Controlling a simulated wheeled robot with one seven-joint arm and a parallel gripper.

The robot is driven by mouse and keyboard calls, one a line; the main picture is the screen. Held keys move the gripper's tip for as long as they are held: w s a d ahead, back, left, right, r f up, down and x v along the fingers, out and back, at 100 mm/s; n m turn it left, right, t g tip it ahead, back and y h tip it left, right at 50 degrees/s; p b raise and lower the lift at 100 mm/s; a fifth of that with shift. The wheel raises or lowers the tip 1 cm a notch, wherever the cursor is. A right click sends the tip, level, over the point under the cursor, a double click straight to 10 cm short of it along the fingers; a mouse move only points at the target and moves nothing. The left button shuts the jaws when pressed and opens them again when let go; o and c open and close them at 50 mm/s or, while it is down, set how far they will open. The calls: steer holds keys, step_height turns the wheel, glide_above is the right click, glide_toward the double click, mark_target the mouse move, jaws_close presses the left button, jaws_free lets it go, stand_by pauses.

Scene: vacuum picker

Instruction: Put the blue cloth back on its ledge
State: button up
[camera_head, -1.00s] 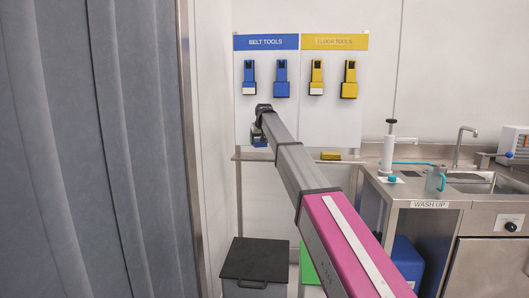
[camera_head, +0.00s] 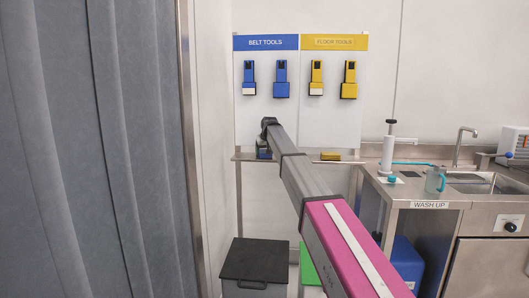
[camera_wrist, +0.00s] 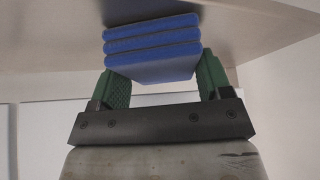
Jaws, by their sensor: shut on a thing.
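The folded blue cloth (camera_wrist: 152,50), a stack of several layers, is between the green fingers of my gripper (camera_wrist: 158,68) in the wrist view. My gripper is shut on it. In the head view my gripper (camera_head: 264,148) is at the left part of the steel ledge (camera_head: 300,157), below the blue-headed board. A little blue of the cloth shows there under my gripper. In the wrist view a pale surface lies right at the cloth, with a bluish dark patch beside it. I cannot tell whether the cloth touches it.
A yellow folded cloth (camera_head: 331,156) lies on the ledge to the right. Blue tools (camera_head: 280,76) and yellow tools (camera_head: 316,78) hang above. A dark lidded bin (camera_head: 255,263) stands below. The sink counter (camera_head: 420,190) is at right, a grey curtain (camera_head: 90,150) at left.

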steer(key=o, duration=0.9)
steer(key=v, duration=1.2)
steer(key=s+d+f+m+g+h, duration=0.1)
steer(key=s+d+f, duration=0.4)
steer(key=f, duration=0.5)
steer(key=s+d+f, duration=0.4)
steer(key=f, duration=0.6)
steer(key=s+d+f+m+g, duration=0.1)
steer(key=s+d+f, duration=0.5)
steer(key=s+f, duration=0.45)
steer(key=s+d+f+m+g, duration=0.1)
steer(key=s+d+f+g, duration=0.1)
steer(key=s+d+f, duration=0.65)
steer(key=shift+m+g+h, duration=0.5)
steer(key=shift+g+h, duration=0.1)
steer(key=shift+g, duration=0.2)
steer(key=s+d+f, duration=0.1)
steer(key=s+f, duration=0.3)
steer(key=s, duration=0.2)
steer(key=s+d+f, duration=0.1)
steer(key=s+f, duration=0.3)
steer(key=s, duration=0.3)
steer(key=s+d+f, duration=0.1)
steer(key=s+f, duration=0.3)
steer(key=s, duration=0.2)
steer(key=shift+s+f, duration=0.15)
steer(key=shift+f, duration=0.25)
